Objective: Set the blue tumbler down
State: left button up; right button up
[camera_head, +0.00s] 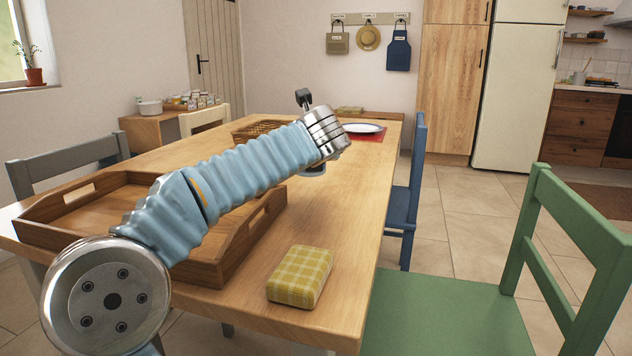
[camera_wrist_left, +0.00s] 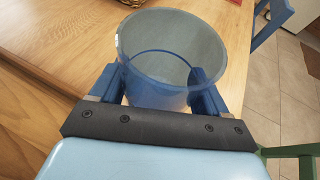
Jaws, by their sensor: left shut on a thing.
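The blue tumbler (camera_wrist_left: 170,60) is see-through and open at the top. It stands between the two blue fingers of my left gripper (camera_wrist_left: 154,82) in the left wrist view, and the gripper is shut on it. The wooden table (camera_head: 345,215) lies under it; I cannot tell whether the tumbler's base touches the top. In the head view my left arm hides most of the gripper and tumbler. My right gripper is not in view.
A wooden tray (camera_head: 235,255) and a yellow checked block (camera_head: 300,277) lie on the near table. A wicker basket (camera_head: 255,130) and a white plate (camera_head: 363,128) on a red mat (camera_head: 372,136) are farther back. Blue (camera_head: 413,190) and green (camera_head: 445,315) chairs stand at the right side.

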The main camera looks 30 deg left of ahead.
pick_arm(q)
jog(key=w+f, duration=0.2)
jog(key=f, duration=0.1)
jog(key=shift+w+a+f+b, duration=0.15)
jog(key=shift+w+a+b, duration=0.05)
jog(key=shift+a+b, duration=0.15)
jog(key=shift+w+f+b, duration=0.15)
jog(key=shift+f+b, duration=0.35)
jog(key=shift+f, duration=1.1)
jog(key=shift+f, duration=0.2)
jog(key=o, duration=1.2)
jog(key=shift+r, duration=0.3)
jog(key=v, duration=1.2)
jog(key=shift+f, duration=0.25)
